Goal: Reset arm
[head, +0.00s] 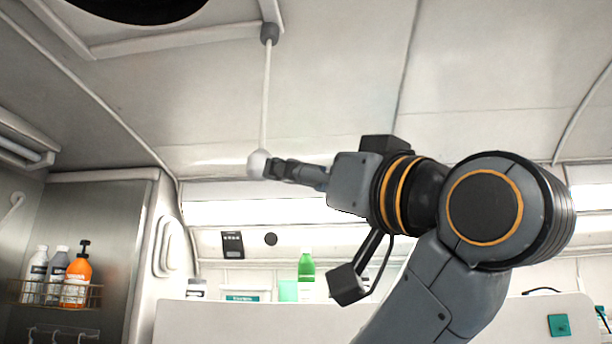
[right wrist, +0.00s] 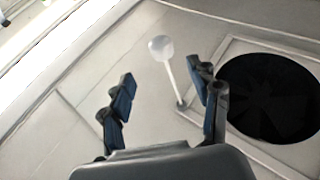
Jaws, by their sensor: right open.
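My right arm reaches in from the right in the head view. Its gripper (head: 280,169) is up near the ceiling, beside the white knob (head: 258,163) at the lower end of a thin white rod (head: 266,95) that hangs from the ceiling. In the right wrist view the gripper (right wrist: 163,84) is open, with its two fingers apart and nothing held. The knob (right wrist: 161,48) and rod (right wrist: 173,82) show beyond the gap between the fingers. Whether a finger touches the knob cannot be told. My left gripper is in neither view.
A round dark ceiling vent (right wrist: 275,97) is beside the rod's mount. At the left, a wire rack (head: 58,293) holds several bottles, one orange (head: 76,280). A green bottle (head: 306,266) stands behind a white partition (head: 240,322) below my arm. The upper middle is open space.

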